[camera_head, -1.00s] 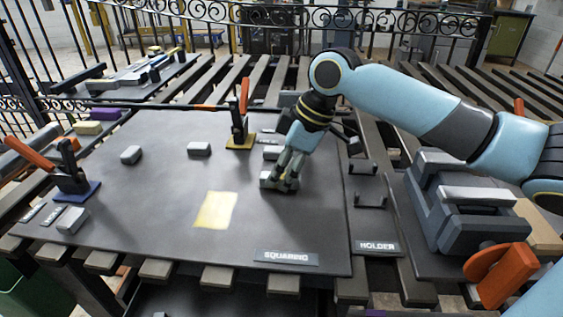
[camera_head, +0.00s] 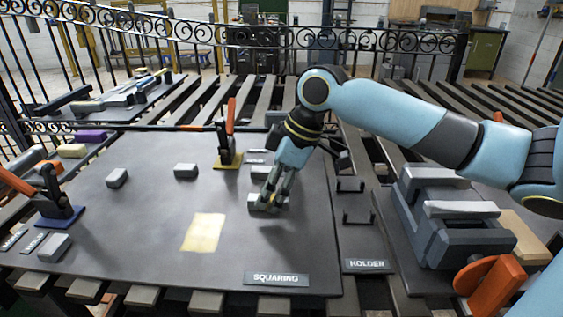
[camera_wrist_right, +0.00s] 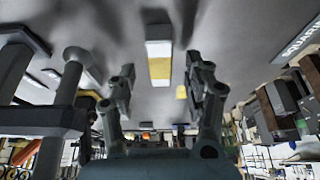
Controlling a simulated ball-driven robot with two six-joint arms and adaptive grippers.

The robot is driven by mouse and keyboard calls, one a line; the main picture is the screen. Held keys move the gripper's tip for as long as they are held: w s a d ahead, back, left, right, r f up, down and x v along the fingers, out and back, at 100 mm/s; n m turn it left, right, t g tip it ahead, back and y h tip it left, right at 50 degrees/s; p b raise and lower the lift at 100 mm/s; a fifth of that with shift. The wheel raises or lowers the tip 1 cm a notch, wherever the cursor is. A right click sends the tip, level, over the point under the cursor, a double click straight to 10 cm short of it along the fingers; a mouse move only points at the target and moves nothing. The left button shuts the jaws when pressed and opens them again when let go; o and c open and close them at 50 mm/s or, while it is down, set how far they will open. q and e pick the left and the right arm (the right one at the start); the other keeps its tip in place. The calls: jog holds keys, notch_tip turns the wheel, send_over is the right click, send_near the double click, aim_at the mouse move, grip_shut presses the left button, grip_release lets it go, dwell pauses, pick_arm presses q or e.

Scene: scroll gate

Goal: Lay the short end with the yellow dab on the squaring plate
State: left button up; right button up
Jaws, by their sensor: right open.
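The dark squaring plate (camera_head: 140,225) lies flat, with a SQUARING label (camera_head: 277,279) at its front edge. A small grey block (camera_head: 257,203) is on the plate under my right gripper (camera_head: 272,197), partly hidden by the fingers. In the right wrist view, a grey block with a yellow band (camera_wrist_right: 159,68) lies beyond and between the fingertips of my open right gripper (camera_wrist_right: 160,82). I see a gap between each finger and the block. The head view does not show the yellow band clearly. My left gripper is out of view.
A pale yellow patch (camera_head: 203,233) lies on the plate. Other grey blocks (camera_head: 186,171) and orange-handled clamps (camera_head: 228,145) stand around it. To the right are the HOLDER strip (camera_head: 367,265) with dark brackets and a grey vise (camera_head: 445,225). The plate's front middle is clear.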

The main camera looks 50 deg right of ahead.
jog(key=v, duration=1)
jog(key=shift+r, duration=0.35)
